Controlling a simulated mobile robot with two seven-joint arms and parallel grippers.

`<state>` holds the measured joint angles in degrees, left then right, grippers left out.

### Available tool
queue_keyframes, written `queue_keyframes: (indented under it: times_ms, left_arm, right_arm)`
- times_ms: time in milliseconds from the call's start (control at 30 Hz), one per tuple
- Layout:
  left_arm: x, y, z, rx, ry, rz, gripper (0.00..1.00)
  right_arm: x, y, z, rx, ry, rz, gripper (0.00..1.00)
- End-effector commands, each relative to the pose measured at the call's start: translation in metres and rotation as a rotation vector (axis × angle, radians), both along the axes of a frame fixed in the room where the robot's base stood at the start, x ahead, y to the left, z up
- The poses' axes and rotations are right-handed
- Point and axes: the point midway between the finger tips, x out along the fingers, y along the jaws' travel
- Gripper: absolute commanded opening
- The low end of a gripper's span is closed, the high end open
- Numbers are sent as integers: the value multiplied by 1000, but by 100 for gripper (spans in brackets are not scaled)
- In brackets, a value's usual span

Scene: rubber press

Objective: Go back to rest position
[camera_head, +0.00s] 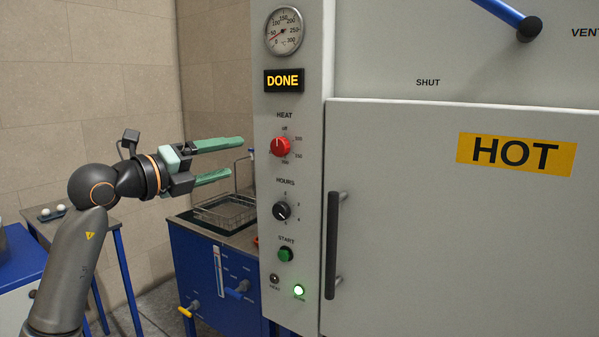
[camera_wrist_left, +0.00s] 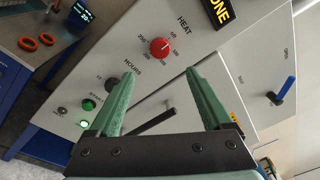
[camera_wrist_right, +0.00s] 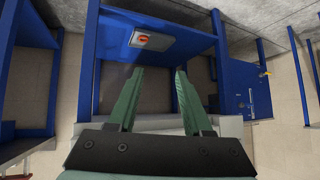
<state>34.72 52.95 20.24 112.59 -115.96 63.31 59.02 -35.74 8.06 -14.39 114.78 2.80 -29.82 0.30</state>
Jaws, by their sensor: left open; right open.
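My left gripper (camera_head: 238,159) is open and empty in the head view, in front of the press's control panel at the height of the red HEAT knob (camera_head: 280,147). Its two green fingers point right toward the panel and look apart from the knob. In the left wrist view the spread fingers (camera_wrist_left: 160,95) frame the panel, with the HEAT knob beyond them. My right gripper (camera_wrist_right: 158,95) shows only in the right wrist view, open and empty, with blue benches and floor beyond its fingers.
The press door (camera_head: 450,220) is closed, with a dark handle (camera_head: 333,245) and a HOT label. The display reads DONE (camera_head: 284,80) and a green lamp (camera_head: 298,290) is lit. A blue bench (camera_head: 205,275) with a wire basket (camera_head: 226,212) stands behind the left gripper.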

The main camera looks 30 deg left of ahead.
Motion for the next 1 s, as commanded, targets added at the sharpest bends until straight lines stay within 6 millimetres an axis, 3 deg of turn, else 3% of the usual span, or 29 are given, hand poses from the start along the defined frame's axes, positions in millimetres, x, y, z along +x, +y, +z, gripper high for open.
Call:
queue_keyframes:
  times_ms: [167, 267, 367, 500, 667, 767, 867, 1000]
  left_arm:
    - [1, -2, -1, -3, 2, -8, 83]
    - [8, -18, -14, -26, 14, -71, 83]
    - [18, -57, -42, -105, 34, -222, 83]
    - [20, -118, -89, -361, 44, -444, 83]
    - [12, -151, -140, -774, 51, -503, 83]
    - [5, -154, -182, -1052, 83, -420, 83]
    - [-7, -153, -240, -1316, 150, -252, 83]
    - [-48, -162, -338, -1615, 313, 72, 83]
  right_arm:
    - [-1, -1, -1, -2, 4, 0, 50]
    - [-3, -1, 2, -3, 8, -1, 50]
    - [-5, -3, 10, -4, 12, -3, 50]
    - [-9, -7, 23, -11, 17, -11, 50]
    - [-10, -15, 38, -20, 10, -26, 50]
    - [-9, -20, 49, -24, 3, -34, 50]
    - [-11, -22, 57, -29, 4, -38, 50]
    - [-14, -26, 69, -30, 2, -48, 50]
